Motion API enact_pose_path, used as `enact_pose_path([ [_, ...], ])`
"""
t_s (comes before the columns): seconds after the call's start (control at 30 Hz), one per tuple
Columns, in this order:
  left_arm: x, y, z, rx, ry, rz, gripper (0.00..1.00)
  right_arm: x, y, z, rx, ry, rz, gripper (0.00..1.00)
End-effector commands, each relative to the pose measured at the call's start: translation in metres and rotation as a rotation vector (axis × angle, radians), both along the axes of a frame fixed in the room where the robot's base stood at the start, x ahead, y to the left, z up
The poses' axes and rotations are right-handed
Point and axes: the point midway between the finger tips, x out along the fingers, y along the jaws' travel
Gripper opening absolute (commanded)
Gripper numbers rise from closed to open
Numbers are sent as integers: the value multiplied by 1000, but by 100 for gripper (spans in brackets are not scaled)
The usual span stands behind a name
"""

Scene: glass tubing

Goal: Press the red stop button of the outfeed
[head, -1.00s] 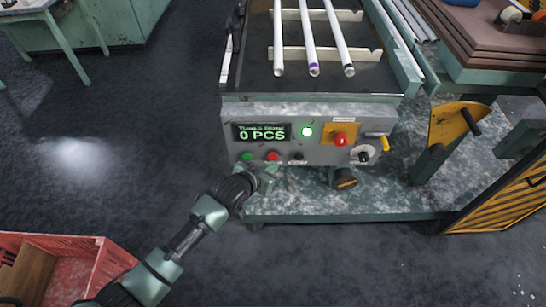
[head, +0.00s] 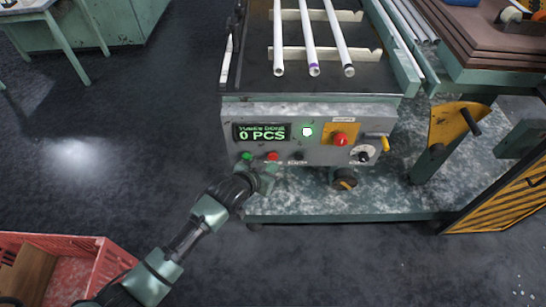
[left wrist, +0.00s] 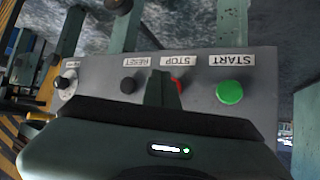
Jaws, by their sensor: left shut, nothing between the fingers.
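The control panel (head: 315,115) faces me at the front of the outfeed table. Its small red stop button (head: 272,156) sits between a green start button (head: 247,156) and a black reset button (head: 297,156). In the left wrist view the labels appear upside down, and the red STOP button (left wrist: 176,84) is partly hidden behind my finger. My left gripper (head: 267,172) is shut and empty, its tips close in front of the red button; it also shows in the left wrist view (left wrist: 162,88). I cannot tell whether they touch. My right gripper is not in view.
The display (head: 262,132) reads 0 PCS. Glass tubes (head: 310,40) lie above. A red crate (head: 95,265) stands lower left.

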Motion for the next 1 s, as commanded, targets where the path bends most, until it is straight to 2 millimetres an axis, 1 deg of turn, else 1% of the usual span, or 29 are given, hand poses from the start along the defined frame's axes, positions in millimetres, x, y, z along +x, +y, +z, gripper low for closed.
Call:
enact_pose_path([
  [0.47,0,0,0,0,0,0,0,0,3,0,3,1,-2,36],
  [0.7,8,0,1,1,-2,0,0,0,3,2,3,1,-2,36],
  [1.0,9,0,0,0,0,0,0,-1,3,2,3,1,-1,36],
])
